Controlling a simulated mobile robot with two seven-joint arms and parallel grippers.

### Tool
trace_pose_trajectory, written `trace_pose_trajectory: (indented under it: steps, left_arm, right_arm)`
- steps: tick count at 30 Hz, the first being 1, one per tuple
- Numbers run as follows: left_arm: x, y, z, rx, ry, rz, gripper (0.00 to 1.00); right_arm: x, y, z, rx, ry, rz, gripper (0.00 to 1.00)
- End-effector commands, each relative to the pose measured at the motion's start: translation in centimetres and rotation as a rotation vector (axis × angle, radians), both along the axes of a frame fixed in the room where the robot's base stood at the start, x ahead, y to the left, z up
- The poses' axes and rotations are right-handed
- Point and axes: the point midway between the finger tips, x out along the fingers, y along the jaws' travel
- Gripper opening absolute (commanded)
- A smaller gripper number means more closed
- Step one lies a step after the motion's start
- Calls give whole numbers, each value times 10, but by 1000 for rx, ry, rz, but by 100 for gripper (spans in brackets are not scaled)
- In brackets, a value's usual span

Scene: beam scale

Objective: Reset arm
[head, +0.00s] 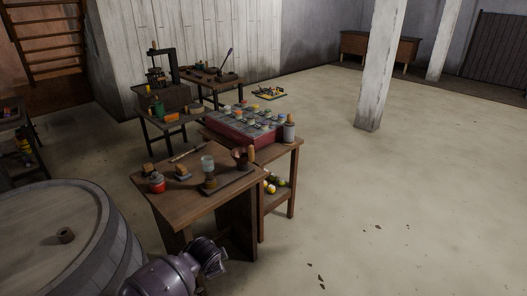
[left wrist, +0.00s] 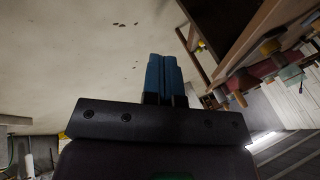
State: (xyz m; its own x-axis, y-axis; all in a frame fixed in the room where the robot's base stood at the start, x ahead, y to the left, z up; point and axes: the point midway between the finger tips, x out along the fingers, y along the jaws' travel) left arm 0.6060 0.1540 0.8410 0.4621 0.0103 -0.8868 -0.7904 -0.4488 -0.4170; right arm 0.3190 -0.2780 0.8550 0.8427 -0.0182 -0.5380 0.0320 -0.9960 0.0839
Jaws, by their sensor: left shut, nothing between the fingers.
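My left gripper (left wrist: 162,58) shows in the left wrist view with its blue fingers pressed together and nothing between them. It is apart from everything around it, with bare floor behind the fingertips. A dark purple-grey link of my arm (head: 180,274) shows at the bottom of the head view, in front of the near wooden table (head: 190,205). The gripper itself cannot be made out in the head view. My right gripper is in neither view.
The near table holds a red jar (head: 157,183), a glass cup (head: 208,164) and small items. A red tray of jars (head: 245,135) stands behind it. A large barrel (head: 40,235) is at left. The floor (head: 400,200) at right is mostly clear, with a pillar (head: 381,65).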

Motion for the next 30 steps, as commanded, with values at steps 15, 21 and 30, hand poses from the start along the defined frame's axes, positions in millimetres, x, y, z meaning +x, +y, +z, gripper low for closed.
trace_pose_trajectory:
  steps: [15,21,30]
  left_arm:
    - [-68,2,83,-760,-533,342,0]
    - [-125,50,84,-825,-627,478,0]
    - [-230,113,38,-739,-582,685,0]
  right_arm:
    - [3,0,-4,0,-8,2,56]
    - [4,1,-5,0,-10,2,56]
    - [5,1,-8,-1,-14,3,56]
